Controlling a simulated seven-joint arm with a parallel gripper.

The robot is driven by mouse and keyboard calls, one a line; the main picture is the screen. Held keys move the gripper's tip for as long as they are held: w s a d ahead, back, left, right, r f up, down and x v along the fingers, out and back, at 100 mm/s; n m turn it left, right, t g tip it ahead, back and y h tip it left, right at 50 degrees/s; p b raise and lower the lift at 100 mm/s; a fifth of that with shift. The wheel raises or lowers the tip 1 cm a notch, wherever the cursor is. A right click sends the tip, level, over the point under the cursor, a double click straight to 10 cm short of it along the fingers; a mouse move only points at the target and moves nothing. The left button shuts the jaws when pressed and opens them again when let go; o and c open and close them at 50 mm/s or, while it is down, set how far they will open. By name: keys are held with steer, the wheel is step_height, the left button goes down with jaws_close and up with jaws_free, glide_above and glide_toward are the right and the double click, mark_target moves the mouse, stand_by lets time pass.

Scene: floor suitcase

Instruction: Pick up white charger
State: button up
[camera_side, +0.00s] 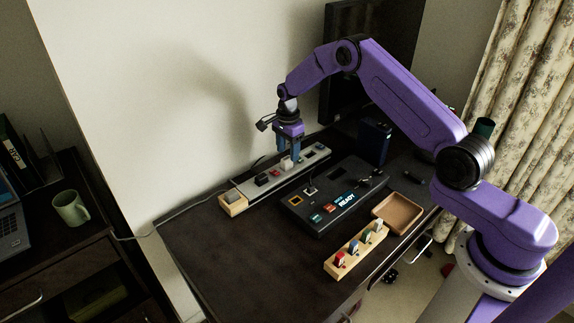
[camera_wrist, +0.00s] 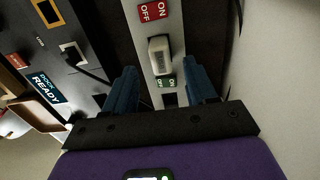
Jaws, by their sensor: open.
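The white charger (camera_wrist: 159,56) is a small pale block plugged into the grey power strip (camera_wrist: 145,10). In the side view the charger (camera_side: 286,164) shows on the strip right at the fingertips of my gripper (camera_side: 289,158). Whether the fingers touch it cannot be told.
A black dock box (camera_side: 335,196) marked READY lies in front of the strip. A wooden block (camera_side: 356,248) with several coloured sticks and a brown tray (camera_side: 398,213) stand nearer the table's front edge. The wall runs close behind the strip. The left front of the table is clear.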

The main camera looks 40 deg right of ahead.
mark_target(287, 158)
steer(key=shift+a+f, duration=0.1)
steer(key=shift+f, duration=1.85)
jaws_close()
steer(key=shift+r, duration=0.1)
